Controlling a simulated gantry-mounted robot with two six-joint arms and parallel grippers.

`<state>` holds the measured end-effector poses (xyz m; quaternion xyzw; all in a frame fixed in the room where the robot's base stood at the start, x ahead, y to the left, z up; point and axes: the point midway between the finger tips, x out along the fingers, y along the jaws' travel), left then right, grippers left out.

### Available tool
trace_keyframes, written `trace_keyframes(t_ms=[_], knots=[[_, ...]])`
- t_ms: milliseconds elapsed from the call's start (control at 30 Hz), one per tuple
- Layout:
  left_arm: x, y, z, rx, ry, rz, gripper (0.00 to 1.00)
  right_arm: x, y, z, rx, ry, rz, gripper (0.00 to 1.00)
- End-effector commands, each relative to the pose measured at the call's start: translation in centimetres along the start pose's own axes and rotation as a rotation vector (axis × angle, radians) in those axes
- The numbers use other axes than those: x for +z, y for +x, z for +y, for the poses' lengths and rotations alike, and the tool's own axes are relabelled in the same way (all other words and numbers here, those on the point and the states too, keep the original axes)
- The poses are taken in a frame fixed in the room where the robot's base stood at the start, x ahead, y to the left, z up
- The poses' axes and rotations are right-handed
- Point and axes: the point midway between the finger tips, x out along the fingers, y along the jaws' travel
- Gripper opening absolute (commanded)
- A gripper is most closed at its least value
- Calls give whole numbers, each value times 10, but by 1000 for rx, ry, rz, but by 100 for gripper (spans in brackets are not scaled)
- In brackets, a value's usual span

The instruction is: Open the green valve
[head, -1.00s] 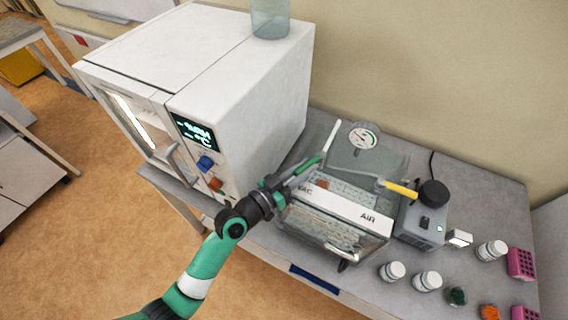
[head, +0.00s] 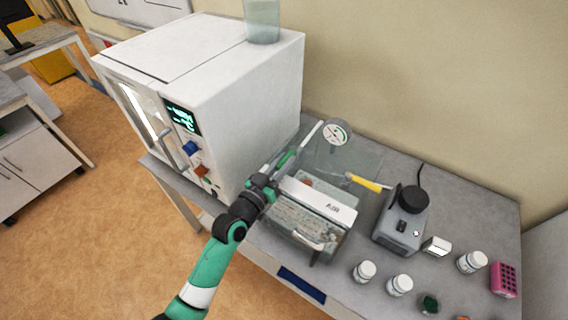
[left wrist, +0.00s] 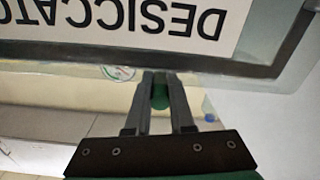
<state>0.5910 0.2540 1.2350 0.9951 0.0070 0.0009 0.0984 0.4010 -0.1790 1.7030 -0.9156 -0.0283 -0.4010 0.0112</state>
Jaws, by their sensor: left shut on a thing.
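The green valve (head: 286,159) is a small green handle at the left side of a clear desiccator box (head: 318,240), by the covered end of its white label strip. My left gripper (head: 274,174) is at this handle. In the left wrist view, my left gripper (left wrist: 160,80) has its two fingers shut on the green valve handle (left wrist: 160,97), which shows between them. The fingers hide part of the handle, so its exact angle is hard to tell. My right gripper is in neither view.
A white oven (head: 230,95) stands close left of the desiccator. A yellow handle (head: 366,183) is on the desiccator's right, and a round gauge (head: 337,131) is behind. A grey device (head: 402,222) and several white bottles (head: 399,285) stand to the right.

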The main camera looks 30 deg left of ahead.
Motion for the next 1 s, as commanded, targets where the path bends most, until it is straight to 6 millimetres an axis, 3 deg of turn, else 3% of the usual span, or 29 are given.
trace_keyframes(t_ms=[133,167,300,667,767,1000], knots=[[-1,0,0,1,1,2,0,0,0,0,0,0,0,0],[-1,0,0,1,1,1,26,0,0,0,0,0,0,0],[0,0,0,0,1,1,51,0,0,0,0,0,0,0],[1,-5,0,0,1,-2,51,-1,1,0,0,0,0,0],[1,-18,0,-1,2,-2,51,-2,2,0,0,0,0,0],[2,-73,-1,-2,1,-1,51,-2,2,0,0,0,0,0]])
